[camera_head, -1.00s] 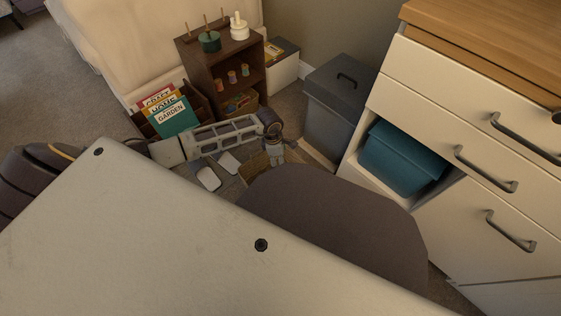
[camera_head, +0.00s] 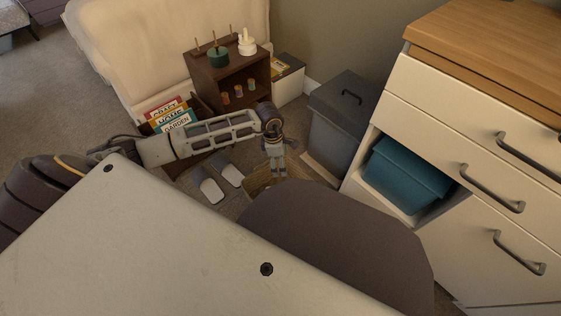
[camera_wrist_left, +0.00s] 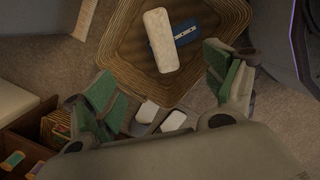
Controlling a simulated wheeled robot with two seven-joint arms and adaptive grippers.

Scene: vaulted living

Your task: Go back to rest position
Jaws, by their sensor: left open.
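My left arm reaches across the head view, and its left gripper (camera_head: 277,172) points down over a woven basket (camera_head: 258,182). In the left wrist view the left gripper (camera_wrist_left: 165,88) is open, its green-padded fingers wide apart with nothing between them. The basket (camera_wrist_left: 122,62) lies beyond the fingertips. In it are a white rounded block (camera_wrist_left: 160,40) and a flat blue thing (camera_wrist_left: 186,36), partly under the block. In the head view my own body hides part of the basket. My right gripper is not in view.
A pair of slippers (camera_head: 208,190) lies on the floor beside the basket. A magazine holder (camera_head: 170,118) and brown shelf (camera_head: 205,76) stand behind my arm. A grey lidded bin (camera_head: 342,112) and drawer cabinet (camera_head: 440,100) with a teal box (camera_head: 405,168) are at the right.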

